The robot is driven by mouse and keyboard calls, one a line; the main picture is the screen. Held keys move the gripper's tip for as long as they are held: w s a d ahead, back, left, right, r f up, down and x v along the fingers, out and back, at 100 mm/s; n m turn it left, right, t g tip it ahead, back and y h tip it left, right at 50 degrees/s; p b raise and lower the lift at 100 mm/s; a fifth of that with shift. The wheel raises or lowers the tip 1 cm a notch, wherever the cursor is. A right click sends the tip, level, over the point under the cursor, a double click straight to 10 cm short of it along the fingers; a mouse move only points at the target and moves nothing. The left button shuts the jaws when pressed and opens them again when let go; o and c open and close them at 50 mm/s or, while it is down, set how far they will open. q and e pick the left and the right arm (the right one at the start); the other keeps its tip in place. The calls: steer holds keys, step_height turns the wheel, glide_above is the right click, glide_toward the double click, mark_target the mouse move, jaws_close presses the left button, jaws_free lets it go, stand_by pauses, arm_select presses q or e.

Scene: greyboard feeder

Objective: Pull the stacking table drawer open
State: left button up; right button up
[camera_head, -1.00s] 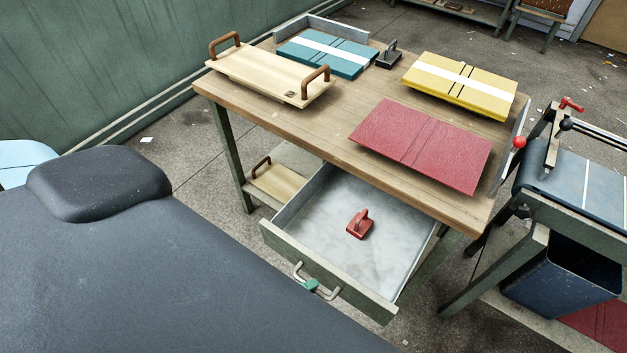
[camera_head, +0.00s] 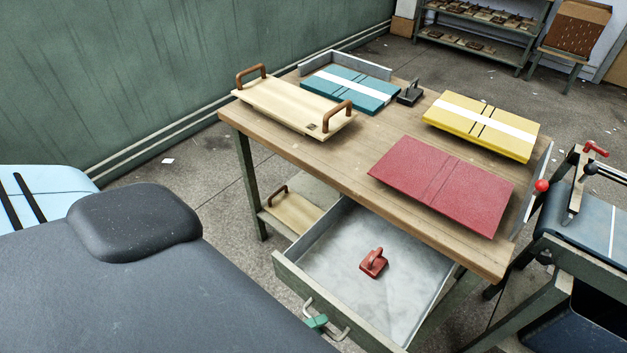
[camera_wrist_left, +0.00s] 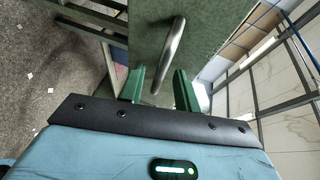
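The stacking table (camera_head: 290,140) has its drawer (camera_head: 400,295) standing open, the grey inside showing with a red-handled block (camera_head: 374,263) in it. The drawer's metal bar handle (camera_head: 340,330) is on the green front panel (camera_head: 330,300). A green fingertip of my left gripper (camera_head: 316,322) is at the handle; my dark arm hides the rest of that gripper. In the left wrist view the two green fingers (camera_wrist_left: 160,91) are apart, with the handle (camera_wrist_left: 170,50) between them and gaps seeming to show on both sides. My right gripper is not in view.
On the tabletop are a wooden tray (camera_head: 290,105) with brown handles, a teal stack (camera_head: 350,88), a yellow stack (camera_head: 480,123), a red board (camera_head: 440,183) and a dark handled block (camera_head: 410,94). A machine frame (camera_head: 560,255) stands close on the right.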

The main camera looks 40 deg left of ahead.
arm_select(q)
steer(key=b+v, duration=0.1)
steer(key=v, duration=0.6)
steer(key=shift+s, duration=0.25)
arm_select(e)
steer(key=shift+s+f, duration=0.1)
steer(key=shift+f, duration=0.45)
arm_select(q)
steer(key=shift+a+r, duration=0.1)
steer(key=shift+a, duration=0.05)
